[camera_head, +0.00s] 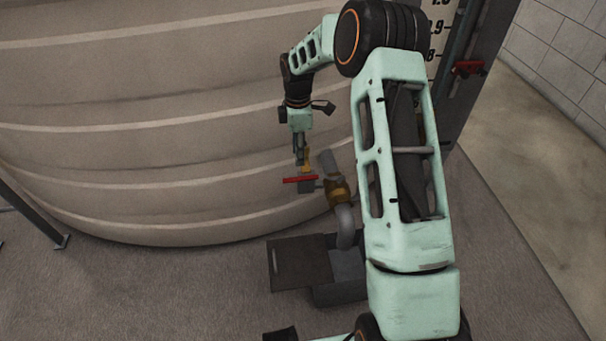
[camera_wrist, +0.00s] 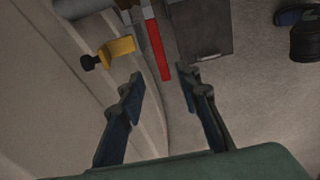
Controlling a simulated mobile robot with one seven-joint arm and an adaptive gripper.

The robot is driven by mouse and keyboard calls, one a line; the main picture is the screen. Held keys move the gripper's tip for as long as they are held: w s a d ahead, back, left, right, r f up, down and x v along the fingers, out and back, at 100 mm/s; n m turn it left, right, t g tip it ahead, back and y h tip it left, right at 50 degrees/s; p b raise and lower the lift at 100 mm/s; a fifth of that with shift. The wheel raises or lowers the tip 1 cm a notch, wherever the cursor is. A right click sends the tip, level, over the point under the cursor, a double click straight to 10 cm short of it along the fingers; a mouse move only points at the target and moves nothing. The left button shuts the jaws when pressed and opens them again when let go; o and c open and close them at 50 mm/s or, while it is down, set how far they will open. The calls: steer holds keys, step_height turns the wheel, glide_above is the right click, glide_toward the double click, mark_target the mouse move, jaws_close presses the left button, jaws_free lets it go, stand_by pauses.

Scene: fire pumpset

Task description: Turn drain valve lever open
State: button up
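The red drain valve lever (camera_head: 300,179) sticks out to the left of the brass valve body (camera_head: 338,190) at the foot of the tank. In the wrist view the lever (camera_wrist: 157,50) runs up from just beyond the gap between my fingertips. My gripper (camera_head: 301,160) hangs just above the lever in the head view. In the wrist view my gripper (camera_wrist: 161,82) is open, with nothing between its fingers. I cannot tell whether a finger touches the lever. A yellow bracket with a black knob (camera_wrist: 118,47) is left of the lever.
The ribbed tank wall (camera_head: 150,150) is close behind and left of the gripper. A grey pipe elbow (camera_head: 346,228) drops from the valve toward a dark open box (camera_head: 340,294) with a lid (camera_head: 299,264). Bare floor (camera_head: 150,290) is at front left.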

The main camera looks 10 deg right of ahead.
mark_target(299, 178)
step_height(299, 178, down, 10)
steer(key=shift+r+b, duration=0.25)
steer(key=shift+b, duration=0.75)
jaws_close()
